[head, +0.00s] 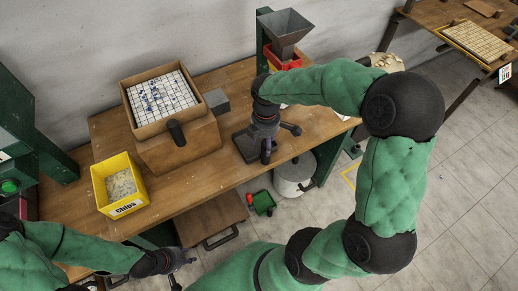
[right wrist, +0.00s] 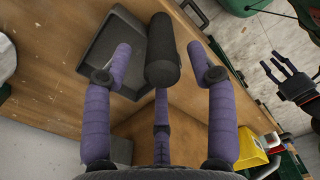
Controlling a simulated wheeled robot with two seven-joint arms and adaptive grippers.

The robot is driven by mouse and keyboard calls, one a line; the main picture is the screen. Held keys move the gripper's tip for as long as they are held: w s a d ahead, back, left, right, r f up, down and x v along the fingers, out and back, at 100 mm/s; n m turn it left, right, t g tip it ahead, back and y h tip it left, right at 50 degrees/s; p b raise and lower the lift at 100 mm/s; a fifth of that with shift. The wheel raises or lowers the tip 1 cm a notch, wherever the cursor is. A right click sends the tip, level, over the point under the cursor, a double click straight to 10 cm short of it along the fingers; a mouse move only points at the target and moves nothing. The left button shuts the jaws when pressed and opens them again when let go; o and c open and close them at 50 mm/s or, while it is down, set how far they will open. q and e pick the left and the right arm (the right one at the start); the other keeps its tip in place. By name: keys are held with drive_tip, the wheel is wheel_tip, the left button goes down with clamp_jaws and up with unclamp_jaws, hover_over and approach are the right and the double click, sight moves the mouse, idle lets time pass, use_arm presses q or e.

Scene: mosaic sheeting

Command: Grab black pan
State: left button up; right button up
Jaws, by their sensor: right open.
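The black pan (head: 243,148) is a dark, square, shallow pan lying on the wooden workbench, partly hidden by my right gripper in the head view. In the right wrist view the pan (right wrist: 112,52) shows with its thick black handle (right wrist: 162,52) pointing toward the gripper. My right gripper (head: 273,142) is over the pan's right side. Its purple fingers (right wrist: 165,68) are spread to either side of the handle, with visible gaps. My left gripper (head: 181,270) is low at the bench's front edge, empty, with fingers spread; it also shows in the right wrist view (right wrist: 284,70).
A wooden box with a white mosaic grid (head: 160,95) stands left of the pan. A yellow chips bin (head: 120,186) is at the front left. A grey hopper (head: 285,28) stands behind. A white bucket (head: 294,177) is below the bench's right front.

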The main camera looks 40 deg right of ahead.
drive_tip(key=f+b, duration=0.2)
drive_tip(key=f, duration=0.1)
drive_tip(key=f+b, duration=0.1)
drive_tip(key=f, duration=0.1)
drive_tip(key=shift+s+d+f, duration=0.1)
drive_tip(key=shift+s, duration=0.15)
clamp_jaws()
